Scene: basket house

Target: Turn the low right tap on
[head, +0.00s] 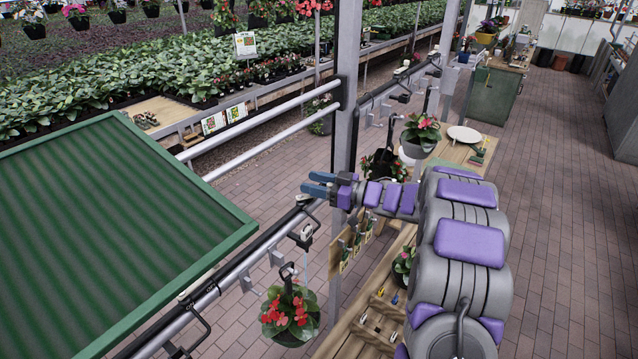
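My arm reaches from the lower right toward the middle of the head view. My gripper (313,183) has two blue fingers that point left, with a small gap between their tips and nothing seen between them. It is in front of a grey upright post, above the wooden bench as seen here. I cannot make out a low right tap for certain; it may be hidden behind my arm or too small to tell. A small black-and-white fitting (303,236) hangs from the dark rail below my gripper, but I cannot tell whether it is a tap.
A red-flowered hanging basket (289,314) hangs below the rail. A wooden bench (345,340) holds a pot and small coloured items. A green-framed panel (110,225) fills the left. The grey post (345,100) stands near my gripper. Brick floor (560,200) is clear at right.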

